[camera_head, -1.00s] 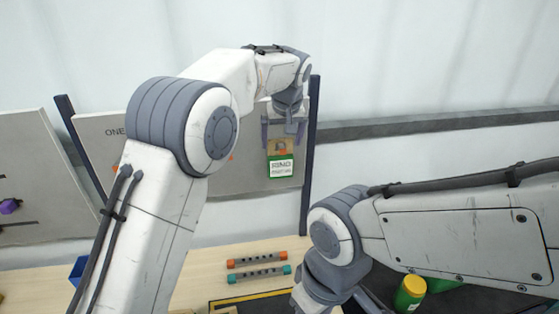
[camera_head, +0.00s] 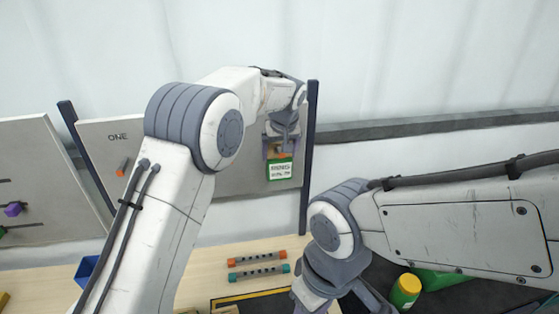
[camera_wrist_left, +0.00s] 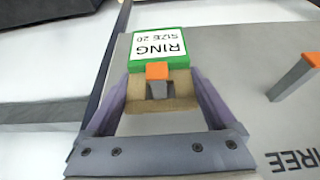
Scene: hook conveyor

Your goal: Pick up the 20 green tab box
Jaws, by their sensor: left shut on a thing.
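The size 20 box has a tan body (camera_wrist_left: 165,103) and a green tab (camera_head: 280,168) with a white label. The wrist view shows the tab (camera_wrist_left: 160,63) reading "RING SIZE 20". It is at the right end of the grey board, on a grey peg with an orange tip (camera_wrist_left: 157,71). The tip shows at the notch in the tan part, so the peg still seems to be in it. My left gripper (camera_head: 278,150) is shut on the tan part, one purple finger on each side (camera_wrist_left: 160,108).
The grey board (camera_head: 235,180) has dark posts; the right post (camera_head: 310,150) stands close beside the box. Another orange-tipped peg (camera_wrist_left: 296,77) is nearby. Two toothed bars (camera_head: 257,257), a blue bin (camera_head: 88,269) and a green-yellow container (camera_head: 405,291) are below.

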